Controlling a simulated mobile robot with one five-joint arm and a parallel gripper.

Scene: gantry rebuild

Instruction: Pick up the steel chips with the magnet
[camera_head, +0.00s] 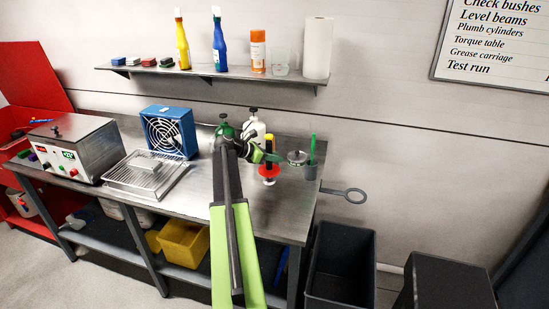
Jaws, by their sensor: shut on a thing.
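My gripper (265,154) is above the right part of the steel bench, at the end of my green arm. I cannot tell whether the red end touches the bench top. I cannot make out any steel chips; my arm hides part of the bench.
A lidded metal pot (297,158) and a cup with a green stick (311,170) stand close on the right. Green (224,131) and white (255,128) bottles stand behind. A blue fan (168,131) and wire-topped tray (145,175) are left. The bench front (275,220) is bare.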

